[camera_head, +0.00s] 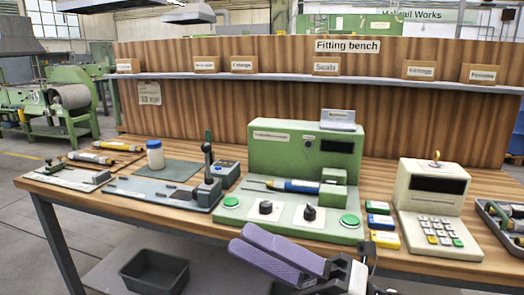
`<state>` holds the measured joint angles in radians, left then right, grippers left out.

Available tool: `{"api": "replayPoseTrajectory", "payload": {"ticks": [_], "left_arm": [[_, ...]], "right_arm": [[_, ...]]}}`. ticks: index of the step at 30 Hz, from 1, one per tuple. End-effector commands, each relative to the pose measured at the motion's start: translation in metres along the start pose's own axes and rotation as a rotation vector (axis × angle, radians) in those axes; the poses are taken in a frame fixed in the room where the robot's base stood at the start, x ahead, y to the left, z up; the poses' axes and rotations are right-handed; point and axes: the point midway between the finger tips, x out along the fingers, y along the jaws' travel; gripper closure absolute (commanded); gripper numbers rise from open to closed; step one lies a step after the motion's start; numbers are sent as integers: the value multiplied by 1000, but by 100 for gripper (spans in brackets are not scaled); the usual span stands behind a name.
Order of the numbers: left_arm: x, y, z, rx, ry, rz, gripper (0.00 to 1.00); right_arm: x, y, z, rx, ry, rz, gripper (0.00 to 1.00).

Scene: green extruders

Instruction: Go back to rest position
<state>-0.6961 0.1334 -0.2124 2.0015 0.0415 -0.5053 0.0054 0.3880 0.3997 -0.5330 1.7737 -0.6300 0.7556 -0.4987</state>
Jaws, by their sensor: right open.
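My right gripper (243,241) shows at the bottom centre, with purple finger pads pointing left and up and a white and black wrist behind. It is open, and I see nothing between its fingers. It is in front of the bench's front edge, below the green machine (304,150) in the picture. My left gripper is not in view.
A dark bin (154,272) is below. Floor at left is clear.

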Motion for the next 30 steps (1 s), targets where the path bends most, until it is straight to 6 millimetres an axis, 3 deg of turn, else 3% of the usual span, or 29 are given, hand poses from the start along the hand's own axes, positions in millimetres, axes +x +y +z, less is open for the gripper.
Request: {"api": "replayPoseTrajectory", "payload": {"ticks": [4,8,12,18,21,24,27,30], "left_arm": [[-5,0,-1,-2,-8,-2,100],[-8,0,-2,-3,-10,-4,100],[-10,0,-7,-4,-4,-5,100],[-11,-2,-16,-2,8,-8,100],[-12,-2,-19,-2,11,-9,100],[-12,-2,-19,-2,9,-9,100],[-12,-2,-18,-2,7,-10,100],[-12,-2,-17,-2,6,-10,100]], "right_arm": [[-57,-53,26,439,-461,-47,56],[-135,-113,15,802,-844,-103,56],[-216,-164,-34,1122,-1194,-162,56],[-309,-201,-137,1479,-1617,-239,56],[-338,-205,-183,1597,-1770,-269,56],[-355,-204,-215,1672,-1871,-288,56],[-363,-203,-232,1709,-1922,-299,56],[-365,-203,-234,1716,-1931,-300,56]]}}
